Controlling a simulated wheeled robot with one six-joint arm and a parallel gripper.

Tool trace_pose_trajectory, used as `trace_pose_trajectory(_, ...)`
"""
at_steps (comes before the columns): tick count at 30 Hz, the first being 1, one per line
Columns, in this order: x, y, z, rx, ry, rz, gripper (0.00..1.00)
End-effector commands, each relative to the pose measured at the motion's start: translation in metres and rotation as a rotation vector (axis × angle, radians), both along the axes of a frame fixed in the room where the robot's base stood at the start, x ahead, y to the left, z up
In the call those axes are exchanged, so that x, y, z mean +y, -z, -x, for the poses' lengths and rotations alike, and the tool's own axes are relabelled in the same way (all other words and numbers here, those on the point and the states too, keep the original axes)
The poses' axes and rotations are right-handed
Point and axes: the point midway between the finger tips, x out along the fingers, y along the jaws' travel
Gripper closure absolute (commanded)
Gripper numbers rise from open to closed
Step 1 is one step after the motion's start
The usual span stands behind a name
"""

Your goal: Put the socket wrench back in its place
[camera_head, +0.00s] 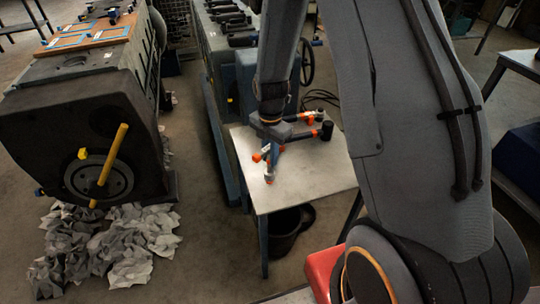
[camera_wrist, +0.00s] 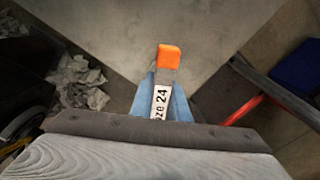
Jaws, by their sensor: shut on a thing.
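My gripper (camera_head: 271,163) is above the near left part of a small pale table (camera_head: 315,172) in the head view. Its blue fingers are shut on a tool with an orange end and a white label (camera_wrist: 161,101) reading "ze 24" in the wrist view; I take this to be the socket wrench. The rest of the tool is hidden by the gripper. In the head view its orange end (camera_head: 257,157) shows left of the fingers. Whether it touches the table I cannot tell.
A dark socket tool with orange bands (camera_head: 327,130) is at the table's far right part, with another orange-marked piece behind it. A dark bucket (camera_head: 283,232) is under the table.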

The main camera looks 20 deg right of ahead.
Motion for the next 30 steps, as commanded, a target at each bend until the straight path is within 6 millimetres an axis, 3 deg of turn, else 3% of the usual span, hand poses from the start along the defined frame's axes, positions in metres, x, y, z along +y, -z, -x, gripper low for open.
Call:
trace_pose_trajectory(14, -0.001, 0.001, -0.001, 0.000, 0.000, 0.000, 1.00)
trace_pose_trajectory(30, -0.001, 0.020, -0.001, -0.001, 0.000, 0.000, 1.00)
